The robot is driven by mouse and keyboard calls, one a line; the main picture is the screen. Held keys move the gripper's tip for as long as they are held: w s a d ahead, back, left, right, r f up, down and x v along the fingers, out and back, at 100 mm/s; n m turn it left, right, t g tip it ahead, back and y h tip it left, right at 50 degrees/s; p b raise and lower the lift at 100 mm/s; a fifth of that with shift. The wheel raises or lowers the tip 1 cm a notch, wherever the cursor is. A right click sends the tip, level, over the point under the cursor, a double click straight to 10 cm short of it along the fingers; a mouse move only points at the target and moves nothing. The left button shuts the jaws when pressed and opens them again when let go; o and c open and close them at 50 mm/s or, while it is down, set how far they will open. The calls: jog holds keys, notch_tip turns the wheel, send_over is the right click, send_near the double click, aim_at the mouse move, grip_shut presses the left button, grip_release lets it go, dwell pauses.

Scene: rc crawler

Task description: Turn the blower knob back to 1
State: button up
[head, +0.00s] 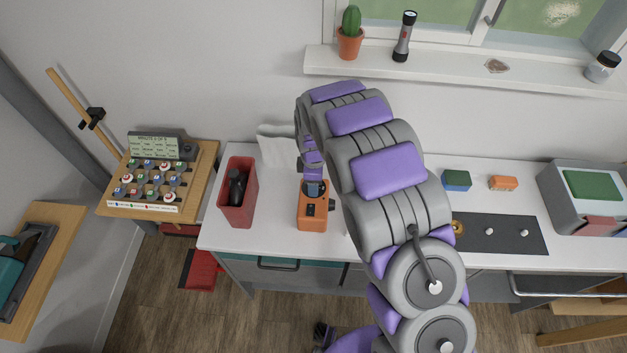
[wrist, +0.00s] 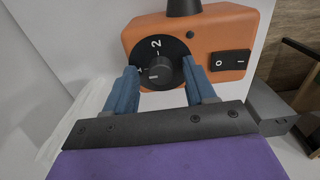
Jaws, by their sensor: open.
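The blower's orange box (wrist: 226,32) fills the upper middle of the wrist view, with a black dial (wrist: 168,47) on its face. A "2" shows at the top of the dial; the left side of the dial is partly hidden by a finger. The round grey knob (wrist: 162,71) sits at the dial's centre; where its pointer aims is hard to tell. My gripper (wrist: 159,78) is open, with one blue finger on each side of the knob; I cannot tell whether they touch it. In the head view my gripper (head: 314,188) covers part of the orange box (head: 313,222).
A black rocker switch (wrist: 230,62) marked O and I sits right of the dial. In the head view, a red bin (head: 229,213) with a dark object stands left of the box on the white counter (head: 272,232).

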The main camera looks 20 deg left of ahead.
notch_tip(320, 180, up, 17)
jog(key=shift+r+p, duration=0.15)
jog(key=shift+p, duration=0.25)
jog(key=shift+w+a, duration=0.1)
dwell(0.4)
jog(key=s+d+r+m+b, duration=0.25)
jog(key=s+d+m, duration=0.25)
jog(key=d, duration=0.5)
jog(key=s+d+r+m+b, duration=0.1)
jog(key=s+d+r+m, duration=0.35)
jog(key=d, duration=0.55)
jog(key=s+d+f+m+g+b, duration=0.1)
jog(key=s+d+m, duration=0.4)
jog(key=s, duration=0.7)
jog(key=s+d+f+m+b, duration=0.1)
jog(key=s+d+m, duration=0.5)
jog(key=s, duration=0.6)
jog(key=shift+d+f+g+b, duration=0.2)
jog(key=shift+f+g+b, duration=0.2)
jog(key=shift+f, duration=0.35)
